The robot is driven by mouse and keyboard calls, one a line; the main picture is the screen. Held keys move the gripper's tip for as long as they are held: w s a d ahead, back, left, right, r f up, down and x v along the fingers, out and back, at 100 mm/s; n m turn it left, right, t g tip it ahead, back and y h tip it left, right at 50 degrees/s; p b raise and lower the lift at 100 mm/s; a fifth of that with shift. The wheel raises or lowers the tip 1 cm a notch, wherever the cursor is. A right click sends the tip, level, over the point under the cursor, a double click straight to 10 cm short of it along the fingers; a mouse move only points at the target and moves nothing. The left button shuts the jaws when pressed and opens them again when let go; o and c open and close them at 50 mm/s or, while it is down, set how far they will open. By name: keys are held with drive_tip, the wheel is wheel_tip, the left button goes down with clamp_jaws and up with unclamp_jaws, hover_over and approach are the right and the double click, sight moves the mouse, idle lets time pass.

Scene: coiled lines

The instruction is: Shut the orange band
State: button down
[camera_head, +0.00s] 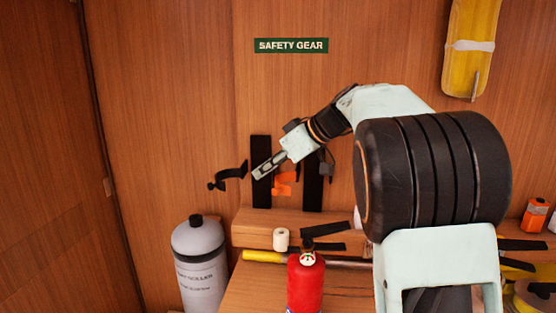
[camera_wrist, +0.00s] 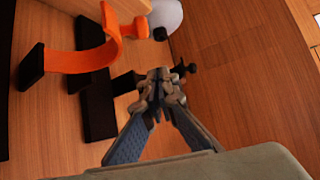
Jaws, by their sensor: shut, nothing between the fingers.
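The orange band (camera_head: 284,186) is on the black mounting strips on the wooden back wall, partly hidden behind my gripper in the head view. In the wrist view the orange band (camera_wrist: 85,58) is a curved strap standing out from a black strip, with a flared end at upper right. It looks open. My gripper (camera_head: 259,174) is shut and empty, in front of the left black strip (camera_head: 261,190). In the wrist view my fingertips (camera_wrist: 160,86) are together, to the right of and below the orange band, apart from it.
An open black band (camera_head: 228,177) juts out left of the strips. A grey cylinder (camera_head: 200,270) stands at lower left. A red extinguisher (camera_head: 305,285) and a white roll (camera_head: 281,239) are below. A yellow-handled tool (camera_head: 263,256) lies along the ledge (camera_head: 255,236).

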drive_tip(key=shift+s+d+f, duration=0.45)
drive_tip(key=shift+d+f, duration=0.1)
drive_tip(key=shift+d, duration=0.15)
drive_tip(key=shift+s+d+f, duration=0.4)
drive_tip(key=shift+d+f, duration=0.1)
drive_tip(key=shift+d, duration=0.2)
